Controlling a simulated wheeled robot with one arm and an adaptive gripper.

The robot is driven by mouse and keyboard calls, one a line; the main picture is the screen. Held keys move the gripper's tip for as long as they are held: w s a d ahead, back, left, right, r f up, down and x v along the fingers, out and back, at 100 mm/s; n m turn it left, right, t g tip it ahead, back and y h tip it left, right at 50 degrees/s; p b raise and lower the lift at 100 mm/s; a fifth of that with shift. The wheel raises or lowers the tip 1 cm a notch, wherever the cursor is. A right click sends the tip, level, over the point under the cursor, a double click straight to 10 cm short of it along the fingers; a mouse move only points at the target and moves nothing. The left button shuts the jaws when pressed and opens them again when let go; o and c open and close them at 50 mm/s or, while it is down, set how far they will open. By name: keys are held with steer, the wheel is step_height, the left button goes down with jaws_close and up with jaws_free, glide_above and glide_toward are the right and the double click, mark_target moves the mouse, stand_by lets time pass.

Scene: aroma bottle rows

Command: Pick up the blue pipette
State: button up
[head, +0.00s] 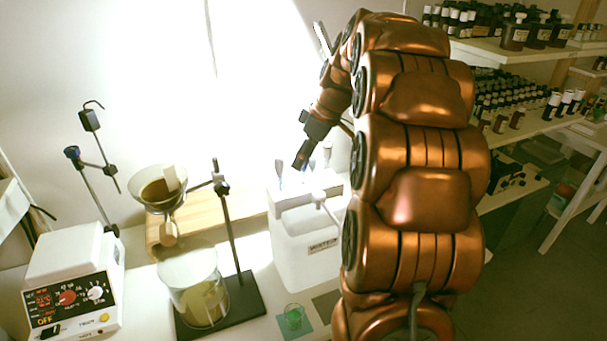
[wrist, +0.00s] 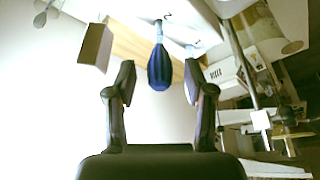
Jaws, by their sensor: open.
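The blue pipette (wrist: 160,68) shows its dark blue bulb in the wrist view, with a thin stem leading away above it in the picture. The bulb appears between the two fingers of my gripper (wrist: 160,83), with space on both sides and neither finger touching it. My gripper is open and empty. In the head view my gripper (head: 303,153) is over the white holder (head: 290,190), close to the pipette tops.
A small green beaker (head: 293,317) sits in front. Shelves of bottles (head: 515,32) stand right.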

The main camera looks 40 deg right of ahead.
steer(key=c, duration=0.7)
steer(key=shift+c, duration=0.2)
steer(key=shift+r, duration=0.2)
step_height(320, 180, up, 8)
steer(key=shift+w+r+b, duration=0.1)
steer(key=shift+r+b, duration=0.15)
steer(key=shift+b, duration=0.8)
steer(key=shift+r, duration=0.55)
